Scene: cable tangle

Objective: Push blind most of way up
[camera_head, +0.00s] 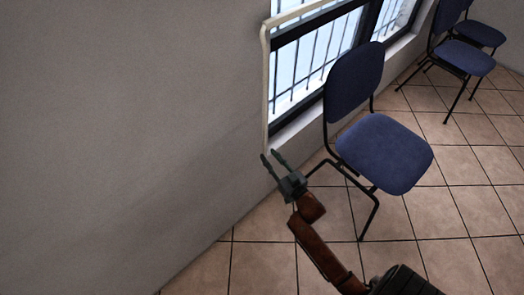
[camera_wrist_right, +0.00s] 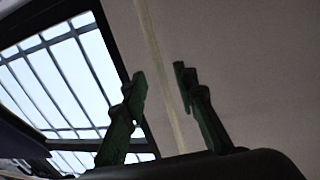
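My right gripper (camera_head: 271,155) is open in the head view, its two dark green fingers pointing up by the wall at the window's lower left corner. A pale beige strip (camera_head: 265,90) runs down the window's left side and ends near the fingertips. Another pale bar (camera_head: 298,13) crosses the window's top; I cannot tell whether it belongs to the blind. In the right wrist view the open fingers of the right gripper (camera_wrist_right: 159,72) frame a pale strip (camera_wrist_right: 155,50) behind them, with no visible grip. No blind slat or fabric is clearly visible. My left gripper is out of view.
The barred window (camera_head: 315,60) has a dark frame. A blue chair (camera_head: 385,152) stands just right of my right gripper, close to the wall. More blue chairs (camera_head: 463,57) stand at the back right. Tiled floor (camera_head: 440,205) is free at the front right.

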